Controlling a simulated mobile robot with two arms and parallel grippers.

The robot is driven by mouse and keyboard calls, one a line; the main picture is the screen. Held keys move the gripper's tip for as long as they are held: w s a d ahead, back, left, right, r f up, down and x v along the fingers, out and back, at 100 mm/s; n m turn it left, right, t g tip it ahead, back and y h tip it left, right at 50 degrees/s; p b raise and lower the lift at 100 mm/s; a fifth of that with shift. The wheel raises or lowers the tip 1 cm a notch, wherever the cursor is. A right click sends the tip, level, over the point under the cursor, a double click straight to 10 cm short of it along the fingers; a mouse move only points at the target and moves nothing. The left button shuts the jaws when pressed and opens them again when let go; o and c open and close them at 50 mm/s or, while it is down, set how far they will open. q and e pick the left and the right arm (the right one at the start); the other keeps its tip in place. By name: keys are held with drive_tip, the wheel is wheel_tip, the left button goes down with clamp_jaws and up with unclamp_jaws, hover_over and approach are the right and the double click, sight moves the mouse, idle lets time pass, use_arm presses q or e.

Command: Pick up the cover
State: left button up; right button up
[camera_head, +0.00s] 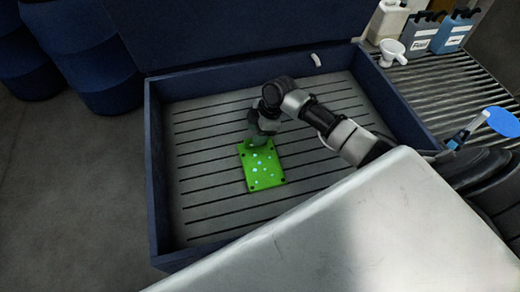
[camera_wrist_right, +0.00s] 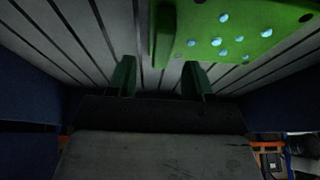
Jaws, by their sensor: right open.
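The cover is a flat green plate (camera_head: 262,172) with small dark holes near its corners and several light blue spots. It lies on the slatted floor of the blue-walled basin. My right gripper (camera_head: 257,141) is at the plate's far edge in the head view and hides a little of it. In the right wrist view the two dark green fingers (camera_wrist_right: 160,80) are apart with bare slats between them. The plate (camera_wrist_right: 240,28) shows there above and to the right of the fingers, and nothing is held. I cannot tell whether a finger touches it. My left gripper is out of view.
The basin (camera_head: 157,180) has raised walls around the plate, with free slatted floor around it. A large pale metal panel (camera_head: 370,240) covers the lower right. Bottles (camera_head: 450,32), a white funnel (camera_head: 392,50) and a blue disc (camera_head: 502,121) are at the right. Blue barrels (camera_head: 85,50) stand at the upper left.

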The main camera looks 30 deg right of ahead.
drive_tip(key=shift+x, duration=1.75)
drive_tip(key=shift+d, duration=0.2)
clamp_jaws()
